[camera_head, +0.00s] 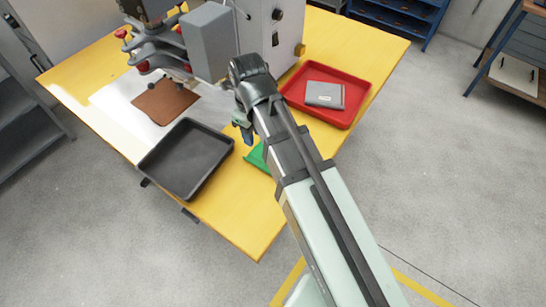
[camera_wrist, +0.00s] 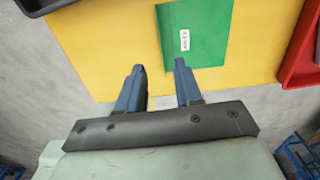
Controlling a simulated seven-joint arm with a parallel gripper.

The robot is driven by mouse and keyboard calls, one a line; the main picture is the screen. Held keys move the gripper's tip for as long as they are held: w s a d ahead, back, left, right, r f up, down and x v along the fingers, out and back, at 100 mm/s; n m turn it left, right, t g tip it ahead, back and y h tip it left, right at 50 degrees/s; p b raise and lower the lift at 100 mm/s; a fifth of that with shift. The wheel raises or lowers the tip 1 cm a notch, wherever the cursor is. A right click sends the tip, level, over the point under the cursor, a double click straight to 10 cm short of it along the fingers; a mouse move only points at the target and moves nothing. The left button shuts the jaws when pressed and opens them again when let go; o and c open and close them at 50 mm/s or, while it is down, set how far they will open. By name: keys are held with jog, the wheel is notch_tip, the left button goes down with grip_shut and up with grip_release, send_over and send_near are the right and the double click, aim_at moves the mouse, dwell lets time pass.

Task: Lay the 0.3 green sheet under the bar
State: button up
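The green sheet (camera_head: 256,157) lies on the yellow table between the black tray and my arm, mostly hidden by my arm in the head view. In the wrist view the green sheet (camera_wrist: 206,28) lies flat, with a small white label whose print is too small to read surely. In the head view one blue finger of my gripper (camera_head: 246,135) shows beside the sheet. The machine (camera_head: 213,42) stands at the back of the table; I cannot clearly make out its bar.
An empty black tray (camera_head: 153,161) is left of the green sheet. A red tray (camera_head: 351,112) at the right holds a grey sheet (camera_head: 325,94). A brown sheet (camera_head: 165,101) lies on a white surface (camera_head: 115,110) by the machine. The table's front strip (camera_head: 236,218) is clear.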

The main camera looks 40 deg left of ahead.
send_over(255, 163)
jog(key=f, duration=0.8)
jog(key=shift+d+f, duration=0.2)
jog(key=shift+f, duration=0.1)
jog(key=shift+a+f, duration=0.2)
jog(key=shift+f, duration=2.45)
jog(key=shift+c, duration=0.3)
grip_shut()
